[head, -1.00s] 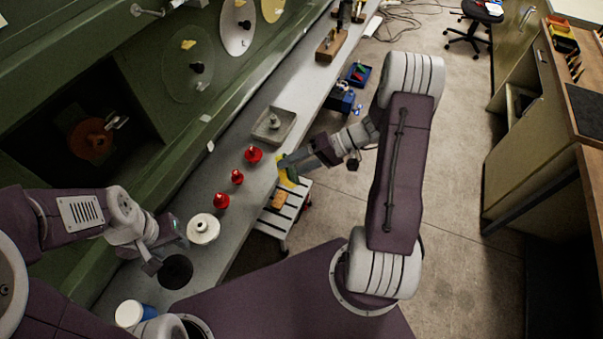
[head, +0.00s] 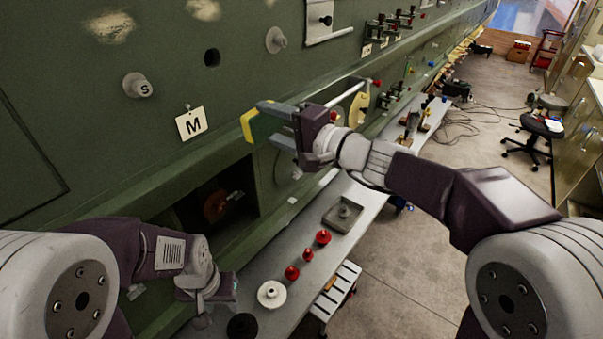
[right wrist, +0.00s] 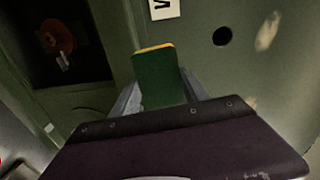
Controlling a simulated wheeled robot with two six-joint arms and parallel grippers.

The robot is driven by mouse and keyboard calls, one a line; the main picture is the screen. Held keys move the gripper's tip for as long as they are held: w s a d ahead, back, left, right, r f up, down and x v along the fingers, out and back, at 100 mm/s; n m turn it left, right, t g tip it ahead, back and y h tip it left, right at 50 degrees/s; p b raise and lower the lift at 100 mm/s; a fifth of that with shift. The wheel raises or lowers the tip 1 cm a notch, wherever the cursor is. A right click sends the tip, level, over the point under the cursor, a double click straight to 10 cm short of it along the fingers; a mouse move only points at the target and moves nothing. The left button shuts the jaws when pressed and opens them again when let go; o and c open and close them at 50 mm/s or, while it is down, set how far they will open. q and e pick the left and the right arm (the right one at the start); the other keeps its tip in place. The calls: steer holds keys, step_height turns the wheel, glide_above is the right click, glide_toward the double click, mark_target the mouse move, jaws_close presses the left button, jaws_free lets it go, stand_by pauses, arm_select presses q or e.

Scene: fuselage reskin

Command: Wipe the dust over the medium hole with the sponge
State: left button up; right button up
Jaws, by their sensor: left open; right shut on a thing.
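The sponge (head: 248,124), yellow and green, is held between the fingers of my right gripper (head: 270,125). In the right wrist view the sponge (right wrist: 160,80) shows its green side with a yellow edge. The medium hole (head: 212,58) is a dark round opening in the green panel, above and right of the M tag (head: 191,123). A pale dust patch (head: 203,9) lies above it on the panel. The hole (right wrist: 222,36) and patch (right wrist: 267,31) also show in the right wrist view. The sponge appears apart from the panel. My left gripper (head: 222,290) is low, empty and open.
Another dust patch (head: 110,27) is at the upper left. Red plugs (head: 323,237), a white disc (head: 271,293) and a grey tray (head: 343,215) stand on the bench below.

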steer(key=y+p, duration=0.1)
steer(key=p, duration=0.2)
glide_toward(188, 12)
steer(key=shift+p+x, duration=1)
steer(key=shift+x, duration=1.25)
steer(key=shift+x, duration=0.9)
